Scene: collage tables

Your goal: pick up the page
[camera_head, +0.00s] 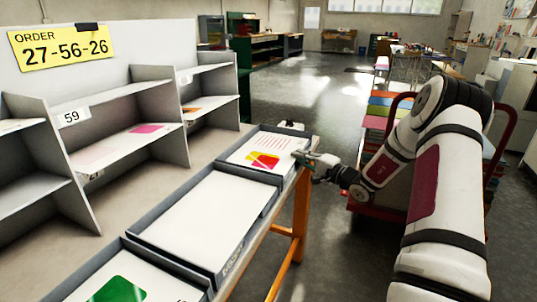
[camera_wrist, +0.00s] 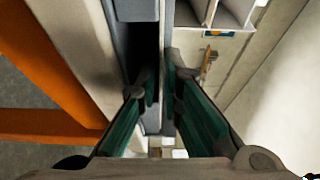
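A white page with red and yellow shapes (camera_head: 263,160) lies in the far tray (camera_head: 232,171). My gripper (camera_head: 303,158) is at that tray's right edge, close to the page's right side. In the wrist view my gripper (camera_wrist: 158,78) has two dark green fingers with a narrow gap between the tips, so it is partly open. A dark strip and a grey tray wall (camera_wrist: 137,40) show at and beyond the gap. I cannot tell whether a page edge is between the fingers. A middle tray (camera_head: 148,243) holds a plain white page (camera_head: 208,220). A near tray holds a page with a green shape (camera_head: 118,290).
Grey shelves with labelled compartments (camera_head: 130,142) stand left of the trays, under a yellow order sign (camera_head: 61,46). The trays rest on an orange-legged table (camera_head: 300,215). A red cart with coloured stacks (camera_head: 385,112) stands behind my arm. Open floor lies beyond.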

